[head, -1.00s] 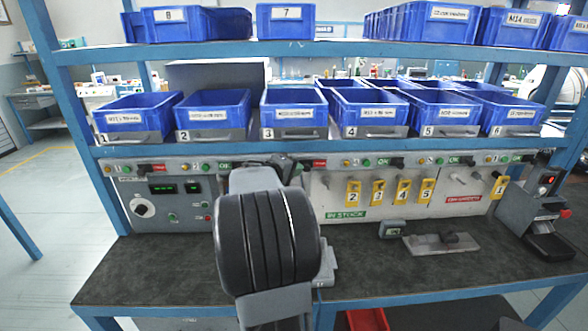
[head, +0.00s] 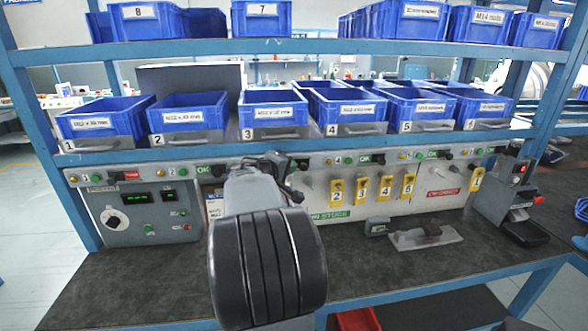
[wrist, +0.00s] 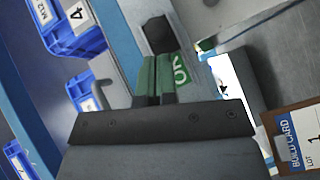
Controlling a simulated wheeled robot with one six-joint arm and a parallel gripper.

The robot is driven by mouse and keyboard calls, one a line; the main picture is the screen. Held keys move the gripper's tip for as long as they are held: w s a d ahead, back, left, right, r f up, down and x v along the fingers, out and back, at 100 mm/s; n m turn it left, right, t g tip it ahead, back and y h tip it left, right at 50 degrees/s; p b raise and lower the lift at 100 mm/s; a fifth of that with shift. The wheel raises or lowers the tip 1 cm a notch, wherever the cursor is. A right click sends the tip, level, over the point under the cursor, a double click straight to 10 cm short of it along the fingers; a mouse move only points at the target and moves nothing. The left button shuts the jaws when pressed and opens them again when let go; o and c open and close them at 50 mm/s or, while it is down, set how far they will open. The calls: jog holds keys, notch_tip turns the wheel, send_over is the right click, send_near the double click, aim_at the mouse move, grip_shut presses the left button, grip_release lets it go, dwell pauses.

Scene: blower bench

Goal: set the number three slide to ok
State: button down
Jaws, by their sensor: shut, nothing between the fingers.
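The number three slide is a black knob (wrist: 158,36) on the grey rail (wrist: 125,45), below bin 3. In the wrist view it sits at the far end of the green OK plate (wrist: 180,70), whose lettering shows. In the head view the slide (head: 303,164) shows just right of my gripper, where no red label is visible. My gripper (wrist: 156,84) is shut and empty, its fingertips close behind the slide, on its left side along the rail. I cannot tell whether they touch it. My arm hides part of station three in the head view.
Blue bins (head: 273,112) stand on the shelf above the rail. Yellow numbered tags (head: 360,188) hang on the panel to the right. Slide one (head: 112,177) has a red label beside it; station four (head: 372,158) shows OK. A build card (wrist: 298,140) hangs nearby.

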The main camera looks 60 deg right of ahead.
jog(key=w+b+v, duration=0.1)
jog(key=v, duration=1)
jog(key=shift+w+a+r, duration=0.15)
jog(key=shift+w+a, duration=0.2)
jog(key=a+f+n+t+y+p, duration=0.1)
jog(key=a+f+t+y+p, duration=0.15)
jog(key=a+f+y, duration=0.75)
jog(key=s+a+r+n+t+y+p, duration=0.1)
jog(key=a+p, duration=0.3)
jog(key=a, duration=0.6)
jog(key=s+a+n+t+y+p, duration=0.1)
jog(key=a+y+p, duration=0.3)
jog(key=a, duration=0.7)
jog(key=shift+s+a+r+y, duration=0.3)
jog(key=shift+s+r, duration=0.1)
jog(key=shift+s, duration=0.4)
